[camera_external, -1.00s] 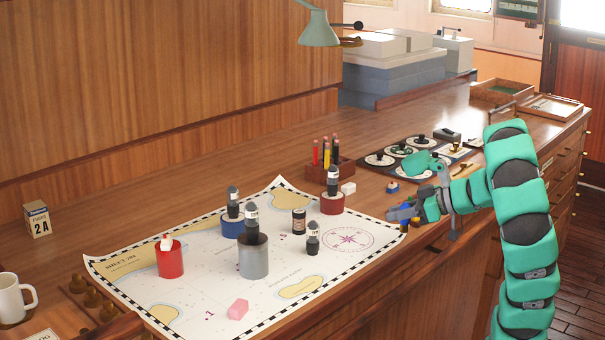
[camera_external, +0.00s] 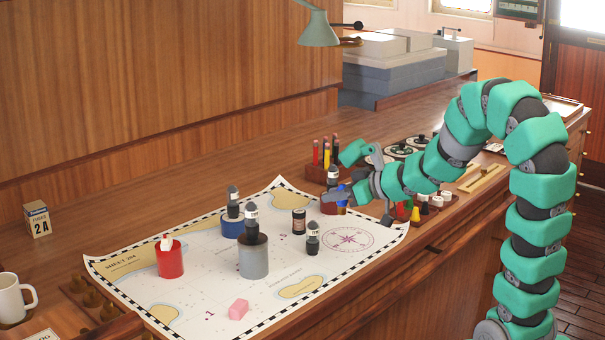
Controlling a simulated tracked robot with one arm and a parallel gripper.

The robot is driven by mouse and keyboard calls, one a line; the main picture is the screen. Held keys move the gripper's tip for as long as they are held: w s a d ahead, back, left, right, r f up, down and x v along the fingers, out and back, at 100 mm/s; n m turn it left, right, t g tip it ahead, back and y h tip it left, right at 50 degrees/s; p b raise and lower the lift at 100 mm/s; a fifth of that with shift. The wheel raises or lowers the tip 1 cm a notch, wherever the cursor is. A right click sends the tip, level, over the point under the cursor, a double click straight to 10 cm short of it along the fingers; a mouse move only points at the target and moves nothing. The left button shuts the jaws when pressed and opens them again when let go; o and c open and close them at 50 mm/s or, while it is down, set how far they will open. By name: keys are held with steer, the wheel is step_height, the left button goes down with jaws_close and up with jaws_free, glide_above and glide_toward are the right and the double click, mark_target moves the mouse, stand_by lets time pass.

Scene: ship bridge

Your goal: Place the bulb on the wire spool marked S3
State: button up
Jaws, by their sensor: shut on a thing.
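My gripper (camera_external: 338,197) is at the right side of the chart, close to the right red cylinder (camera_external: 327,208) and partly in front of it. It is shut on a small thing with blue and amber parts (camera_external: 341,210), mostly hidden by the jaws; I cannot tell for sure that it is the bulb. Spool-like cylinders stand on the chart: a blue one (camera_external: 232,229), a grey one (camera_external: 253,262) and a red one (camera_external: 170,262) at left. Dark labelled pieces stand on the blue, grey and right red ones. I cannot read an S3 mark on any of them.
The chart (camera_external: 215,290) also holds a dark small can (camera_external: 299,221), a dark labelled piece (camera_external: 313,240) and a pink block (camera_external: 239,309). A pencil holder (camera_external: 318,171) stands behind my gripper. Small coloured pieces (camera_external: 415,213) stand under my arm. The chart's front right is clear.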

steer(key=w+a, duration=0.3)
steer(key=w, duration=0.1)
steer(key=w+a+f, duration=0.1)
steer(key=w+a, duration=0.2)
steer(key=w, duration=0.1)
steer(key=w+a, duration=0.3)
steer(key=w, duration=0.1)
steer(key=shift+w+a+f, duration=0.2)
steer(key=shift+w+f, duration=0.15)
steer(key=shift+w+a+f, duration=0.1)
steer(key=shift+w+f, duration=0.05)
steer(key=shift+f, duration=0.05)
steer(key=shift+f+b, duration=0.45)
steer(key=shift+f, duration=1.1)
steer(key=shift+f, duration=0.1)
steer(key=o, duration=0.9)
steer(key=shift+o, duration=0.3)
